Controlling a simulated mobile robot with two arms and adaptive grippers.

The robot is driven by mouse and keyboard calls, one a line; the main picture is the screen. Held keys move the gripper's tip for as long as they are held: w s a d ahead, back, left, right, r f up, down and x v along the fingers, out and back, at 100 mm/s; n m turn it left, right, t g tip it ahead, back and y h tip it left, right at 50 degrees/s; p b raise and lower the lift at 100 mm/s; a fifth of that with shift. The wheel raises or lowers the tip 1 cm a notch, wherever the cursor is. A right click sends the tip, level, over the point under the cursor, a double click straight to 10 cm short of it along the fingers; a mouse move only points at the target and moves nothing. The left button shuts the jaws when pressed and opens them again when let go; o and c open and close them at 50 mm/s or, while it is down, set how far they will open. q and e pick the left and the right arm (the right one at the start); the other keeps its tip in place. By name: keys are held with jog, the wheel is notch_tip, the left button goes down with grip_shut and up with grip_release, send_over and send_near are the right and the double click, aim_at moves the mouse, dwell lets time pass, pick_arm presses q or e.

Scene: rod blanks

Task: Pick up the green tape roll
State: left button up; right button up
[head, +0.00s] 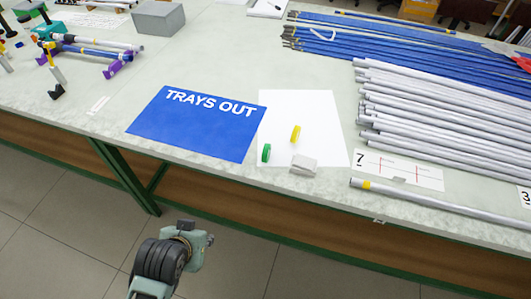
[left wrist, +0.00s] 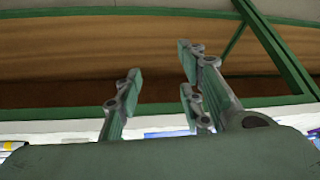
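The green tape roll (head: 266,153) stands on its edge on the table, at the left side of a white sheet (head: 312,112), beside the blue "TRAYS OUT" mat. It is not recognisable in the left wrist view. My left gripper (left wrist: 158,88) shows in the left wrist view with its finger pads apart and nothing between them. The table's brown side panel and green frame lie beyond it. In the head view, part of my arm shows low in front of the table, clear of the tape roll. My right gripper is not in view.
A yellow tape roll (head: 296,133) and a small light grey block (head: 303,165) stand close to the green roll. The blue mat (head: 190,125) is empty. Grey rods (head: 440,115) fill the right; a single rod (head: 440,204) lies near the front edge. Clamps and a grey box (head: 158,18) are at left.

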pick_arm(q)
jog(key=w+d+r+t, duration=0.35)
jog(key=w+d, duration=0.45)
jog(key=w, duration=0.4)
jog(key=m+t+h, duration=0.1)
jog(key=t+h, duration=0.2)
jog(key=t, duration=0.1)
send_near(264, 155)
jog(key=x, duration=0.3)
jog(key=shift+w, duration=0.2)
jog(key=shift+w+d+f, duration=0.1)
jog(key=shift+w+d, duration=0.15)
jog(key=shift+w, duration=0.2)
jog(key=shift+w+d+f, duration=0.1)
jog(key=shift+w+d, duration=0.1)
jog(key=shift+w, duration=0.25)
jog(key=shift+w+f, duration=0.2)
jog(key=shift+w, duration=0.3)
jog(key=x, duration=0.2)
jog(key=p+x, duration=0.1)
jog(key=x, duration=0.1)
jog(key=shift+w+d+f, duration=0.1)
jog(key=shift+w+f, duration=0.05)
jog(key=shift+f, duration=0.25)
jog(key=shift+w, duration=0.1)
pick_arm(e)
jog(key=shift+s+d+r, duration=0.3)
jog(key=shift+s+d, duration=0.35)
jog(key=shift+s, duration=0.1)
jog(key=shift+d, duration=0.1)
